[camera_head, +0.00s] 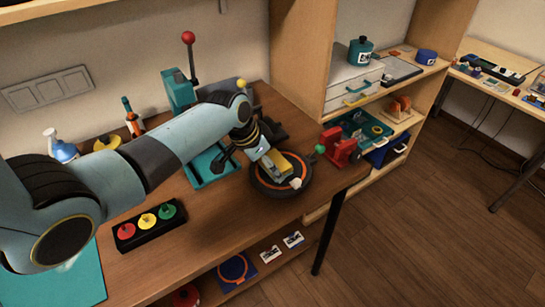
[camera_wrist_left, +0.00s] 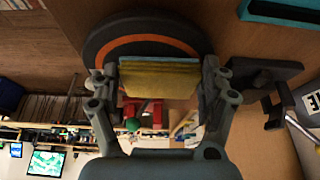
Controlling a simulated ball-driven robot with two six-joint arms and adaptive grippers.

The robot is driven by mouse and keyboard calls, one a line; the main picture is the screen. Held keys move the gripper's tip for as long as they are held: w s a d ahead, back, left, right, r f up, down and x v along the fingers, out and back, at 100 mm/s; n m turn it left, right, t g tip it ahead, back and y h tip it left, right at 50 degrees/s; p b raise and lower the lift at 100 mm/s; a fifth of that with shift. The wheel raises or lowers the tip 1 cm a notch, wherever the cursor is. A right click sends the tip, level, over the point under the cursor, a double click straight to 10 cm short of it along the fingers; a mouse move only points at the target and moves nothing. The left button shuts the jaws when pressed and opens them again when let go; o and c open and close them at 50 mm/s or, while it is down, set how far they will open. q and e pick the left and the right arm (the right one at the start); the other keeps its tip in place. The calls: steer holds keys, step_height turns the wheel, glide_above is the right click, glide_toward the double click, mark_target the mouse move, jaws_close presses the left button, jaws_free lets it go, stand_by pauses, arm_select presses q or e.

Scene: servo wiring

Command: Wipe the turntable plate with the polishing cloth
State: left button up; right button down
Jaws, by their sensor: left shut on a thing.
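The turntable plate (camera_head: 265,188) is a dark round disc with an orange ring, near the right end of the wooden workbench. My left gripper (camera_head: 279,168) reaches over it from the left and is shut on the yellow polishing cloth (camera_head: 275,162). In the left wrist view the cloth (camera_wrist_left: 160,79) spans between the two fingers, and the plate (camera_wrist_left: 115,28) lies behind it. The cloth covers part of the plate; I cannot tell whether it touches the surface. My right gripper is not in view.
A red vise (camera_head: 341,146) stands right of the plate, near the bench end. A teal tray (camera_head: 205,175) lies left of it. A black box with red, yellow and green knobs (camera_head: 148,219) sits at the front. A teal press (camera_head: 180,90) stands behind.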

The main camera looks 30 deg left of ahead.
mark_target(260, 176)
arm_select(q)
steer(key=shift+s+a+f+p, duration=0.1)
steer(key=shift+s+a+p, duration=0.15)
steer(key=shift+s, duration=0.35)
steer(key=shift+s+a+p, duration=0.15)
steer(key=shift+s+p, duration=0.15)
steer(key=shift+s, duration=0.25)
steer(key=shift+s+a, duration=0.15)
steer(key=shift+s, duration=0.1)
steer(key=shift+s+f, duration=0.1)
steer(key=shift+f, duration=0.1)
steer(key=shift+r, duration=0.1)
steer(key=shift+r+p, duration=0.35)
step_height(260, 176, up, 4)
steer(key=shift+f+p, duration=0.1)
steer(key=shift+p, duration=0.35)
steer(key=shift+w+r, duration=0.2)
steer(key=shift+r, duration=0.6)
